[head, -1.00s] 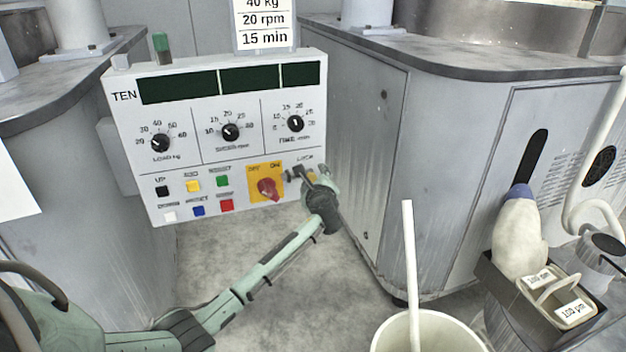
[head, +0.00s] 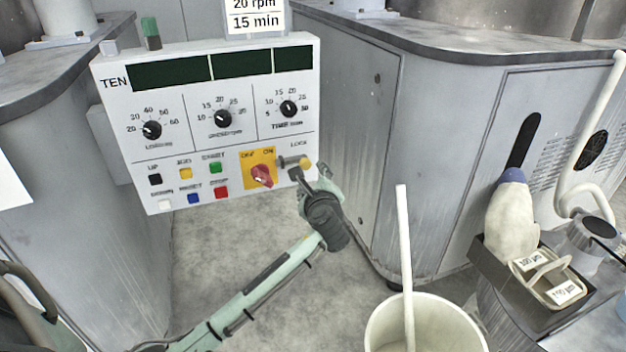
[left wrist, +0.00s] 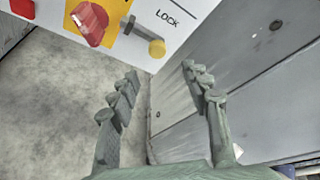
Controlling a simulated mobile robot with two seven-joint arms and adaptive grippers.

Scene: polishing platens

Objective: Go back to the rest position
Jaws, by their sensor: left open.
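My left gripper (head: 312,180) is in front of the lower right corner of the white control panel (head: 240,140), close to the LOCK part. In the left wrist view its two fingers (left wrist: 160,85) are spread apart with nothing between them. The red switch (head: 262,176) on its yellow plate stands beside the lock, its handle tilted. In the left wrist view the lock's metal pin and yellow knob (left wrist: 157,48) lie beyond the fingertips, apart from them. My right gripper is not in view.
A grey cabinet (head: 345,130) stands right behind my left gripper. A white bucket (head: 425,310) with a stick stands at the lower right. Bare floor (head: 230,250) lies below the panel.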

